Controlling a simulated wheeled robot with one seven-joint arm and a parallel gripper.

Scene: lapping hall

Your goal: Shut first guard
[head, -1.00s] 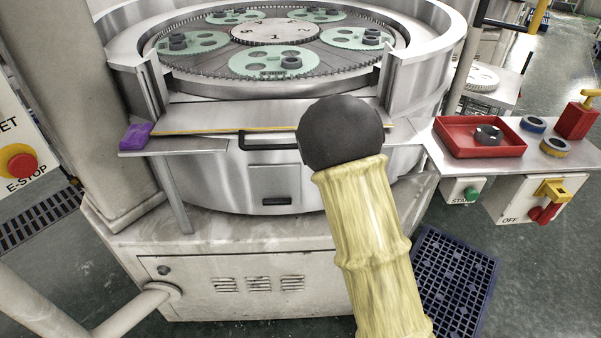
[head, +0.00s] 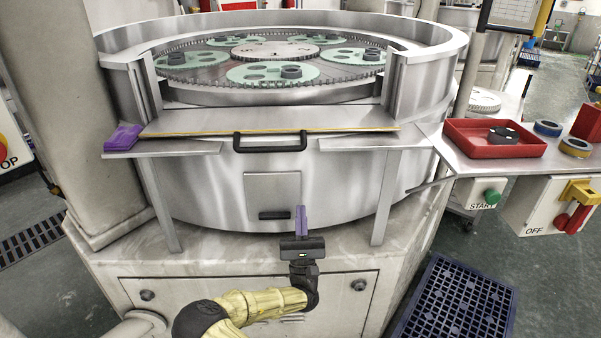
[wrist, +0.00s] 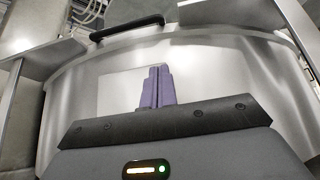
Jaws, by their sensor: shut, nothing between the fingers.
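The front guard of the lapping machine is a steel panel (head: 270,122) with a yellow lower edge, between two side posts. A black bar handle (head: 268,142) is fixed at its front; it also shows at the top of the wrist view (wrist: 127,27). The front opening above the panel is clear, showing the gear-edged plate with green carriers. My gripper (head: 301,210), with purple fingers, is shut and empty, pointing up below and slightly right of the handle, apart from it. Its fingers (wrist: 157,87) stand before the drum's small hatch in the wrist view.
Steel side shelves flank the guard; a purple item (head: 123,138) lies on the left one. At right, a shelf holds a red tray (head: 495,139) and rings, above START (head: 487,196) and OFF controls. A blue grate (head: 455,305) lies on the floor at lower right.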

